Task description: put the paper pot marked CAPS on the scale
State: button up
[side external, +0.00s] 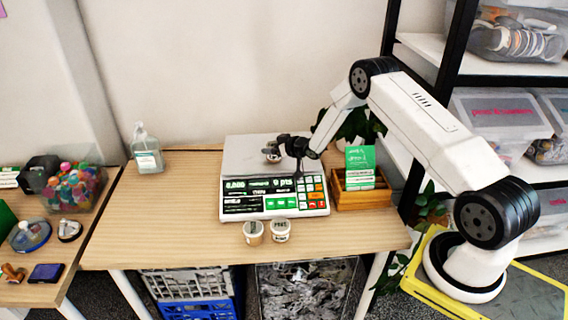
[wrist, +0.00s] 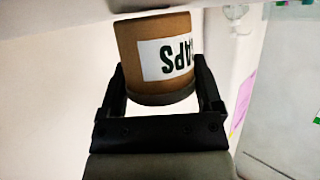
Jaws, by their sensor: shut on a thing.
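The brown paper pot marked CAPS (wrist: 140,50) is between the fingers of my gripper (wrist: 160,75) in the wrist view, its white label reading upside down there. In the side view my gripper (side external: 274,153) is shut on the pot over the plate of the scale (side external: 240,155). The pot is mostly hidden by the gripper there, and I cannot tell whether it touches the plate. The scale stands on the wooden table, its lit display and keypad facing front.
A pump bottle (side external: 147,152) stands at the back left. The table left of the scale is clear.

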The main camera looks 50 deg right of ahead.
jog(key=shift+f, duration=0.15)
jog(key=o, duration=1.2)
jog(key=shift+c, duration=0.2)
jog(key=v, duration=1.2)
jog(key=shift+a+r, duration=0.1)
jog(key=shift+r, duration=0.15)
